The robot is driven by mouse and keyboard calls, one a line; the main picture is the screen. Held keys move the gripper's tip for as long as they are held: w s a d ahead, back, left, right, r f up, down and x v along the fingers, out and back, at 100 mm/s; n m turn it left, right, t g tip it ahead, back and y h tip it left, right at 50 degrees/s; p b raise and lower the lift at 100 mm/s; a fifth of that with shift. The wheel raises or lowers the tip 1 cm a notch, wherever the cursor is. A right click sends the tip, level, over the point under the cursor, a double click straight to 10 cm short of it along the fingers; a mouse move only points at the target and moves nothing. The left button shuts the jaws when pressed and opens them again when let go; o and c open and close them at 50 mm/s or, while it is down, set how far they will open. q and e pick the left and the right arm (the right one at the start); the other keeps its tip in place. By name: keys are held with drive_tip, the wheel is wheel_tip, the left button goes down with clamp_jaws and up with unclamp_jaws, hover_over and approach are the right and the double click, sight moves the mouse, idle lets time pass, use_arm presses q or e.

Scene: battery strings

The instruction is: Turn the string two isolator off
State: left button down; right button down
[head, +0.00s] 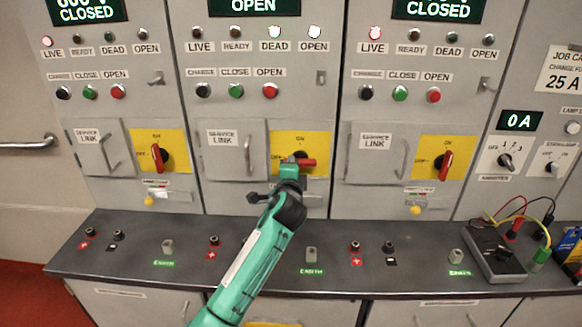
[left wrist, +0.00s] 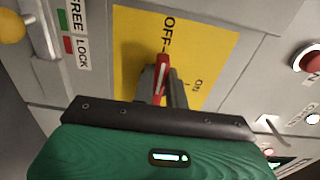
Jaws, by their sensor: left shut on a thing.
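The string two isolator is a red handle (head: 307,162) on the yellow plate (head: 316,145) of the middle cabinet. It lies roughly horizontal, level with the OFF mark at its left. My left gripper (head: 291,163) is at the handle and shut on it, partly hiding the knob. In the left wrist view the red handle (left wrist: 161,75) stands between my dark fingers, its end near the OFF lettering on the yellow plate (left wrist: 135,60). My right gripper is not in view.
The left isolator (head: 157,158) and right isolator (head: 447,162) have near-upright handles, under displays reading CLOSED. A service link door (head: 237,150) is left of the middle isolator. Terminals line the dark shelf (head: 130,250) below. A meter with leads (head: 495,250) sits at right.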

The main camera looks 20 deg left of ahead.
use_arm(q)
drive_tip(key=shift+f, duration=0.15)
drive_tip(key=c, duration=1.4)
unclamp_jaws()
drive_tip(key=shift+c, duration=0.2)
drive_tip(key=shift+s, duration=0.1)
drive_tip(key=b+v, duration=0.2)
drive_tip(key=v, duration=1.1)
drive_tip(key=shift+s+b, duration=0.3)
drive_tip(key=shift+d, duration=0.1)
